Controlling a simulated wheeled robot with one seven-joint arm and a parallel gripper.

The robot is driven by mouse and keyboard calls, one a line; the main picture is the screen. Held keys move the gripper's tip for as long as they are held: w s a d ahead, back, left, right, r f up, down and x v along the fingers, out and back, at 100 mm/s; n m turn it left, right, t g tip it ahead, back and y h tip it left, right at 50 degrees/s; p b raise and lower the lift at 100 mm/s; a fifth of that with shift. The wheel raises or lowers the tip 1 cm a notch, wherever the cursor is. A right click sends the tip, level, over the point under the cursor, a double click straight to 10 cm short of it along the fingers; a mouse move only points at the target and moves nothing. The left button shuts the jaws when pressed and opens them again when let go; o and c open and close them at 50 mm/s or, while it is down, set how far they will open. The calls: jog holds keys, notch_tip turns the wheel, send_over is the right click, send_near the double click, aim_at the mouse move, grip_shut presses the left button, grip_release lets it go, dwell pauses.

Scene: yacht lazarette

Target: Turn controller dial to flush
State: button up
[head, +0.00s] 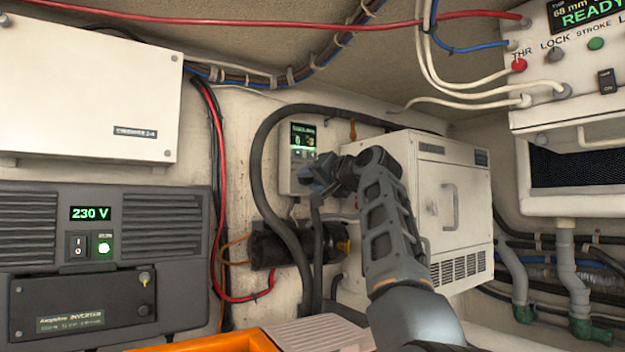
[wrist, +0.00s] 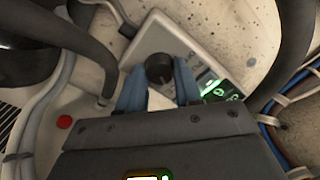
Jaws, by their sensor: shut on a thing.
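The controller (head: 302,133) is a small pale box on the back wall with a lit green screen. In the wrist view the controller (wrist: 196,50) sits tilted, its black round dial (wrist: 159,69) between my blue fingertips. My gripper (wrist: 160,86) is shut on the dial, one finger on each side. In the head view my gripper (head: 318,178) is at the lower part of the controller and hides the dial. The dial's markings are too small to read.
A thick black hose (head: 258,170) loops around the controller. A white vented cabinet (head: 447,205) stands close on the right. A black cylindrical pump or motor (head: 280,247) is below. The inverter (head: 105,260) is at the left. A red button (wrist: 64,122) shows in the wrist view.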

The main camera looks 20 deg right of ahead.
jog(key=m, duration=0.4)
jog(key=shift+a+f, duration=0.1)
jog(key=shift+f, duration=0.05)
jog(key=shift+m, duration=1.7)
jog(key=o, duration=1)
jog(key=shift+o, duration=0.2)
jog(key=b+v, duration=0.2)
jog(key=v, duration=0.5)
jog(key=shift+s+d+b, duration=0.2)
jog(key=shift+s+b, duration=0.15)
jog(key=shift+b, duration=0.05)
